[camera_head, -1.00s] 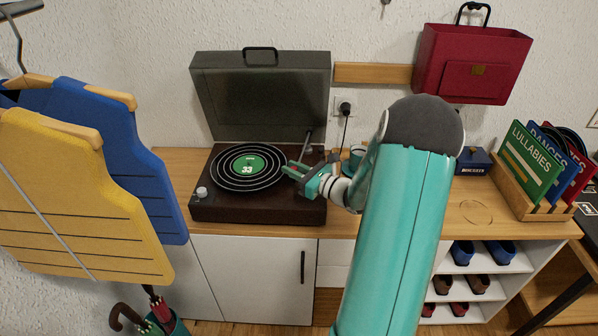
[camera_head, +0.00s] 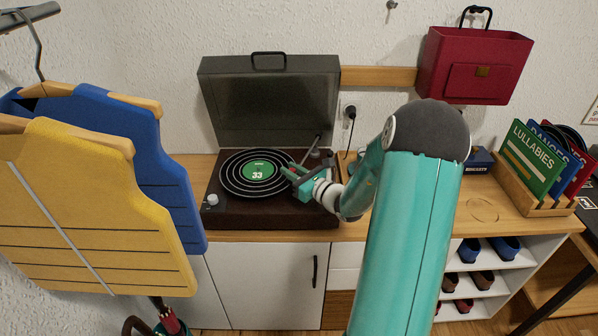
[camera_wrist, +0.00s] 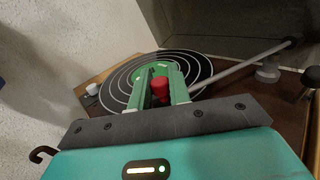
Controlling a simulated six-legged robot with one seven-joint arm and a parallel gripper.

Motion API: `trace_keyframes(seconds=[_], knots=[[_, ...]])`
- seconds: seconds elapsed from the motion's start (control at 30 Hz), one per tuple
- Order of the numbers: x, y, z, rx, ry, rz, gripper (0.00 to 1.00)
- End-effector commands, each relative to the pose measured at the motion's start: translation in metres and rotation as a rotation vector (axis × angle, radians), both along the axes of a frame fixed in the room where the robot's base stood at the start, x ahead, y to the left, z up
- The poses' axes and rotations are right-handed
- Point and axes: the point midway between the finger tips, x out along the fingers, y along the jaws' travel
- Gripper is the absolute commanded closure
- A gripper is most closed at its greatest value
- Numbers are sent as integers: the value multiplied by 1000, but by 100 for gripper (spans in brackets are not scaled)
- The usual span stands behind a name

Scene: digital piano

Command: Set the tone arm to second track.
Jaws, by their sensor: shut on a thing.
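The record player (camera_head: 280,207) stands on the wooden cabinet top with its dark lid up. A black record with pale rings and a green label (camera_head: 258,170) marked 33 lies on it. The tone arm (camera_wrist: 245,63) is a grey rod in the wrist view, running from its pivot at the right to between my fingers. My gripper (camera_head: 290,170) is at the right part of the record, and in the wrist view (camera_wrist: 161,85) its green fingers are shut on the red end of the tone arm. The exact height of that end above the record cannot be told.
The raised lid (camera_head: 270,105) stands behind the record. A pale knob (camera_head: 213,200) is at the player's front left. Yellow (camera_head: 80,215) and blue garment shapes hang at left. A record rack (camera_head: 540,205) and a blue box (camera_head: 478,160) are at right.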

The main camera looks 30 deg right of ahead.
Motion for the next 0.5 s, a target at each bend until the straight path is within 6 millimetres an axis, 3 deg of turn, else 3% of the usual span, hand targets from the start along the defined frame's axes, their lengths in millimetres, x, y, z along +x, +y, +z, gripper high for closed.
trace_keyframes(seconds=[0.5], knots=[[23,22,1,-1,0,-103,100]])
